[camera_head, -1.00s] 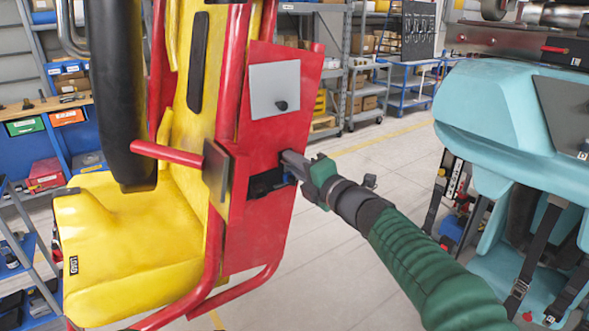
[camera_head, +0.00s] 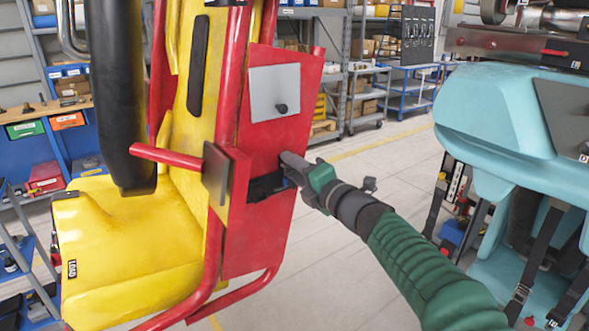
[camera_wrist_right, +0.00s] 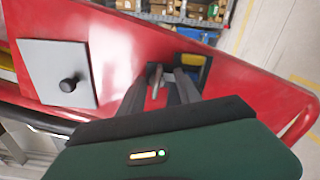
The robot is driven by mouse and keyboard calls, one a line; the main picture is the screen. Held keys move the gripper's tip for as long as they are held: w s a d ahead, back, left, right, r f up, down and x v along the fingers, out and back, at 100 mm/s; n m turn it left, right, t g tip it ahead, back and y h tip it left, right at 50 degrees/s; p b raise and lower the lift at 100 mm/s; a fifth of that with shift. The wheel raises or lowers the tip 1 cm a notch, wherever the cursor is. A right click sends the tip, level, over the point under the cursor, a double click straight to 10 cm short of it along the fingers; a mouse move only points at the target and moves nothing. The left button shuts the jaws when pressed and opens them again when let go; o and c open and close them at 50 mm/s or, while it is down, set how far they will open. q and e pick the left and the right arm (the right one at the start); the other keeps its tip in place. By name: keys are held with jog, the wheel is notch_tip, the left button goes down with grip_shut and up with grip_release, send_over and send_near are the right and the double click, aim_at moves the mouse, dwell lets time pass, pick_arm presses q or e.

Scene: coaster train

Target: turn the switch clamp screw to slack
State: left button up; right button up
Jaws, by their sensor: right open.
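The red panel (camera_head: 270,140) at the back of the yellow seat (camera_head: 150,235) has a dark recess (camera_head: 267,186) low on its face. My right gripper (camera_head: 288,163) reaches it from the right, its fingertips at the recess. In the right wrist view, my right gripper (camera_wrist_right: 168,80) is open, with its two dark fingers apart. A small grey metal piece (camera_wrist_right: 155,80), perhaps the clamp screw, shows between the fingers. I cannot tell whether the fingers touch it. My left gripper is not in view.
A grey plate with a black knob (camera_head: 281,107) sits above the recess. A red bar (camera_head: 166,155) and a black padded post (camera_head: 122,100) stand left. A light-blue car (camera_head: 490,110) is at the right. Open floor lies between.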

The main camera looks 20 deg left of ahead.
jog(key=b+v, duration=0.1)
jog(key=v, duration=1.5)
jog(key=shift+s+d, duration=0.25)
jog(key=shift+d, duration=0.05)
